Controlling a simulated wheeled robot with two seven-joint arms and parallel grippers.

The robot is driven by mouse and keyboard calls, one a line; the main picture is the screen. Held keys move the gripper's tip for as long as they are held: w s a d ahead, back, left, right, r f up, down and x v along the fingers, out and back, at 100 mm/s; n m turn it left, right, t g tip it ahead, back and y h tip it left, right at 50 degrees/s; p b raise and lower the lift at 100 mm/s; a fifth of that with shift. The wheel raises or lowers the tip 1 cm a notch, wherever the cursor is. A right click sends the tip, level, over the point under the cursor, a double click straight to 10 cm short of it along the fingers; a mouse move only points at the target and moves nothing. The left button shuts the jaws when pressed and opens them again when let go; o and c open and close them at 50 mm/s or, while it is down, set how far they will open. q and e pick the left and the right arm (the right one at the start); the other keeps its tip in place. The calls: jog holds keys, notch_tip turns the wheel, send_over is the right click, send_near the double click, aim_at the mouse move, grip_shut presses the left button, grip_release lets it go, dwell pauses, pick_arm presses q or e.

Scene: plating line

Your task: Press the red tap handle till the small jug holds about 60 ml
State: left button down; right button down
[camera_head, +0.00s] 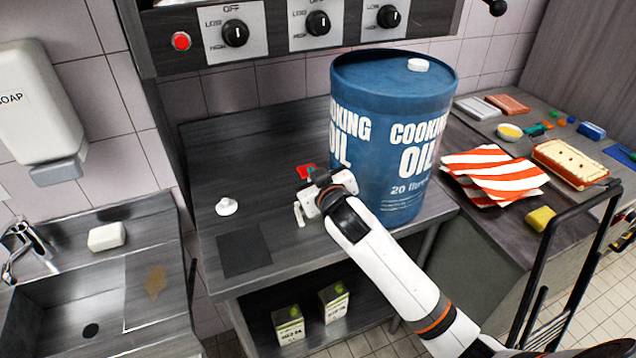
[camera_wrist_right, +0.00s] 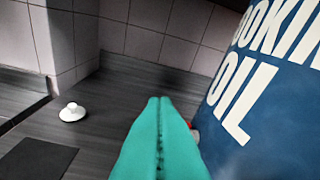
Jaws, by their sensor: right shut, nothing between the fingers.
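The large blue cooking oil drum (camera_head: 385,120) stands on the dark counter, and its side fills the right of the right wrist view (camera_wrist_right: 265,95). The red tap handle (camera_head: 306,171) shows at the drum's lower left in the head view; in the right wrist view only a red sliver (camera_wrist_right: 194,135) shows behind the fingers. My right gripper (camera_head: 317,178) is beside the handle at the drum's left. Its teal fingers (camera_wrist_right: 160,101) are shut and empty; whether they touch the handle cannot be told. I cannot make out the small jug. My left gripper is out of view.
A white knobbed lid (camera_head: 227,207) and a dark square mat (camera_head: 244,251) lie left of my gripper. A sink (camera_head: 60,315) is further left. Striped cloth (camera_head: 492,174) lies right of the drum. Cartons (camera_head: 289,325) stand on the shelf below.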

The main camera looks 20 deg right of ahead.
jog(key=v, duration=0.3)
jog(key=shift+a+r, duration=0.1)
dwell(0.3)
